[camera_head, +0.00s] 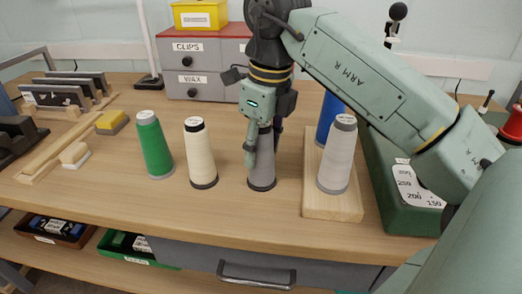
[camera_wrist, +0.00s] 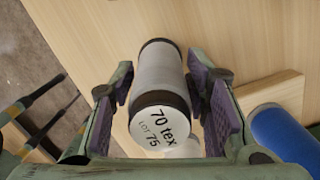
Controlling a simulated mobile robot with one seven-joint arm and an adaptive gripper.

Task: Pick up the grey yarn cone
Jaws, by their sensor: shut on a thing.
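The grey yarn cone (camera_head: 262,176) stands upright at the middle of the table, its dark base at the tabletop. My gripper (camera_head: 263,148) comes down over it from above, with fingers on both sides that hide its upper part. In the wrist view the cone (camera_wrist: 158,70) lies between the two purple finger pads of my gripper (camera_wrist: 160,98), its top labelled "70 tex LOT 75". The jaws are shut on it. I cannot tell any gap beneath its base. A second, lighter grey cone (camera_head: 337,160) stands on a wooden board (camera_head: 332,207) to the right.
A cream cone (camera_head: 200,155) and a green cone (camera_head: 154,147) stand to the left. A blue cone (camera_head: 329,117) is behind the lighter grey one; it also shows in the wrist view (camera_wrist: 282,138). A green machine (camera_head: 400,208) stands right, grey drawers (camera_head: 200,78) behind. The front table strip is clear.

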